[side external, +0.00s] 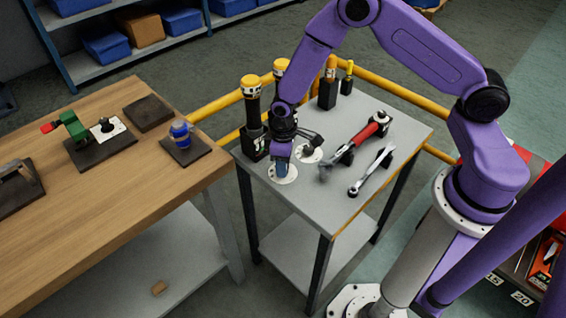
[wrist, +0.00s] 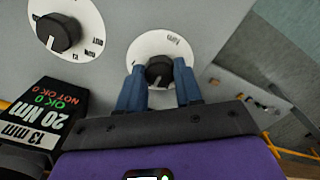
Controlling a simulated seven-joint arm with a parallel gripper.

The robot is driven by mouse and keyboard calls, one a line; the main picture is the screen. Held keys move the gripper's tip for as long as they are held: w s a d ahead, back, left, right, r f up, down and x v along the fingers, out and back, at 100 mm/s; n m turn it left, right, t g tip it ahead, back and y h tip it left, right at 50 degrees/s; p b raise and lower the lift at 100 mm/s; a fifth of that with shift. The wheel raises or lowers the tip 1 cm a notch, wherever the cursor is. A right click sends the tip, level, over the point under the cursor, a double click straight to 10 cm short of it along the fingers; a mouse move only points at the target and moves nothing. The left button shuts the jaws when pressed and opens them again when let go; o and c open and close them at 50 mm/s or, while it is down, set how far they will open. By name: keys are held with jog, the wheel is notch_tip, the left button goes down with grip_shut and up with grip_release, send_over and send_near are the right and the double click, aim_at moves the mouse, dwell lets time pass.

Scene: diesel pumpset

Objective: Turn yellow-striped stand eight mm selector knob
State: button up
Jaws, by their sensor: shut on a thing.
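The grey stand (side external: 340,185) with a yellow-striped edge carries two round white dials, each with a black selector knob. My gripper (side external: 284,170) points down over the front-left dial (side external: 289,178). In the wrist view its blue fingers (wrist: 160,80) are on either side of the black knob (wrist: 158,70) on the white dial (wrist: 150,45), shut on it. The other knob (wrist: 57,32) stands free at upper left in the wrist view. The dial lettering is too small to tell which one is eight mm.
Yellow-capped black tools (side external: 251,90) stand upright at the stand's back left. One in the wrist view reads 13 mm, 20 Nm (wrist: 42,120). A red-handled tool (side external: 355,140) and a wrench (side external: 371,170) lie to the right. A wooden bench (side external: 130,185) is at left.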

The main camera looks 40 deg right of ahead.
jog(key=shift+n, duration=3.4)
jog(key=o, duration=1)
jog(key=shift+o, duration=0.2)
jog(key=shift+r, duration=0.15)
notch_tip(320, 180, up, 17)
